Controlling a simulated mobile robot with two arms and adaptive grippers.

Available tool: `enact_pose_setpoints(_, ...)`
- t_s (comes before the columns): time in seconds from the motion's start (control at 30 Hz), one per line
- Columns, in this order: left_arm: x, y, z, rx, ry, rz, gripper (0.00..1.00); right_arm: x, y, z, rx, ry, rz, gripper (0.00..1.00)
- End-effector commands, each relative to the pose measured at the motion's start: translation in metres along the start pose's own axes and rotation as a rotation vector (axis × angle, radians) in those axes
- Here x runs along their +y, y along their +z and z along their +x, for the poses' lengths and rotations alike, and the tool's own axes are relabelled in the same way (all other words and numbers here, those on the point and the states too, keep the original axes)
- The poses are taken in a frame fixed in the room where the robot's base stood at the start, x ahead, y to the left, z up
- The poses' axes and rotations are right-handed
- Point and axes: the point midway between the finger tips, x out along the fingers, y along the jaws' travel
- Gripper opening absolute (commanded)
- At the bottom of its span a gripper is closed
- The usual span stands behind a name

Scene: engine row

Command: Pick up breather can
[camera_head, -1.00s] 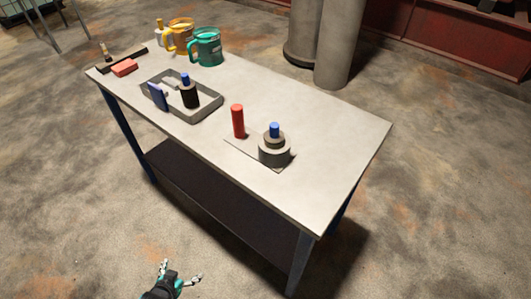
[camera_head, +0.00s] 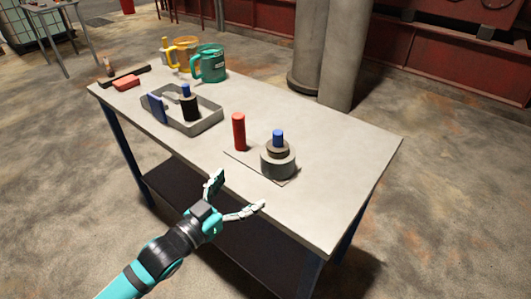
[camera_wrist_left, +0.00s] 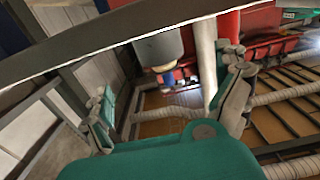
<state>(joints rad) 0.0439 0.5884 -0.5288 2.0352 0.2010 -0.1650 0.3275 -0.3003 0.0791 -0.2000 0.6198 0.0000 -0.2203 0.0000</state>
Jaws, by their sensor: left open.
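The pictures do not label the breather can. A black can with a blue top (camera_head: 190,103) stands upright in a grey tray (camera_head: 208,125). A red cylinder (camera_head: 239,132) stands upright on a thin plate. A grey stepped round part with a blue top (camera_head: 278,160) stands beside it on that plate. My left gripper (camera_head: 240,190) is open and empty at the table's near edge, in front of the plate and apart from these objects. Its spread fingers also show in the left wrist view (camera_wrist_left: 170,88), with nothing between them. My right gripper is not in view.
A blue flat piece (camera_head: 156,108) leans in the tray. Green (camera_head: 209,65) and yellow (camera_head: 183,52) jugs stand at the back left, near a red block (camera_head: 127,83). The table's right end (camera_head: 340,180) is clear. Grey columns (camera_head: 342,60) stand behind.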

Motion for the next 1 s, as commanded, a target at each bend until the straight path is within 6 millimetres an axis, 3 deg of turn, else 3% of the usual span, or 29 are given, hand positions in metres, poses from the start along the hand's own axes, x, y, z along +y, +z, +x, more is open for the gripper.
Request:
enact_pose_setpoints(0.2,0.0,-0.001,0.043,0.002,0.0,0.001,1.0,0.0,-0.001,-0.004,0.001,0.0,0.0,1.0)
enact_pose_setpoints(0.47,0.001,0.0,0.062,0.0,0.0,0.001,1.0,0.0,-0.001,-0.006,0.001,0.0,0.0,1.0)
enact_pose_setpoints(0.7,0.002,0.0,0.097,0.001,0.0,0.001,1.0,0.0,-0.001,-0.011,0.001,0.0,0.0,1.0)
enact_pose_setpoints(1.0,0.002,0.002,0.108,-0.001,0.0,0.001,1.0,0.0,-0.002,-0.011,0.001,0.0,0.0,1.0)
